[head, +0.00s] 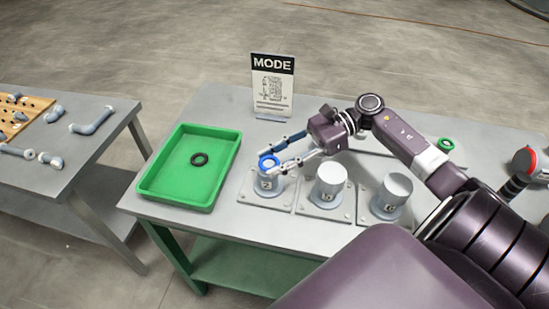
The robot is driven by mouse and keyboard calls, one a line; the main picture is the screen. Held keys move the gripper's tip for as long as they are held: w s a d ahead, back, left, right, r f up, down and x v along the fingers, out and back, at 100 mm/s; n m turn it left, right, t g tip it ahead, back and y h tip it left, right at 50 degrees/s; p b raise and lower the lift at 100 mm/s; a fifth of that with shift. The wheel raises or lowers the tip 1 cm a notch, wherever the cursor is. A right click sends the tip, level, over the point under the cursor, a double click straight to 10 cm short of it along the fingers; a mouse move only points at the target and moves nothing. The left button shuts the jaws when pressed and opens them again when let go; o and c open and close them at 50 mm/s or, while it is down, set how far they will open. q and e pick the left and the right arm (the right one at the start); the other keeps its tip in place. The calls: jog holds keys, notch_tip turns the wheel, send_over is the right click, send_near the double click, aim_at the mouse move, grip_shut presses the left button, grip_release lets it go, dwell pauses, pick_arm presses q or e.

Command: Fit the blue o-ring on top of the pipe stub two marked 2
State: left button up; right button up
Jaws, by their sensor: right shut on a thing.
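My right gripper (276,158) reaches in from the right and is shut on the blue o-ring (268,163). The ring is at the top of the leftmost pipe stub (267,184); I cannot tell whether it is seated or held just above. This stub is a short grey cylinder on a square plate, with a small label too blurred to read surely. Beside it stand a middle stub (329,184) and a right stub (391,195), each labelled and with a bare top. My left gripper is not in view.
A green tray (146,184) at the table's left holds a black ring (199,159). A MODE sign (272,85) stands behind. A green ring (446,144) and a red-and-black object (524,164) are at the right. A side table (60,180) with grey fittings stands left.

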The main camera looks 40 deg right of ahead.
jog(key=shift+f+b, duration=0.25)
jog(key=shift+b, duration=0.1)
jog(key=o, duration=0.8)
jog(key=shift+c, duration=0.2)
jog(key=shift+r, duration=0.15)
jog(key=shift+r+p, duration=0.15)
jog(key=shift+p, duration=0.2)
jog(key=shift+d, duration=0.25)
jog(key=b+v, duration=0.3)
jog(key=v, duration=0.8)
jog(key=shift+d+r+b, duration=0.15)
jog(key=shift+r+b, duration=0.1)
jog(key=shift+b, duration=0.15)
jog(key=shift+s, duration=0.15)
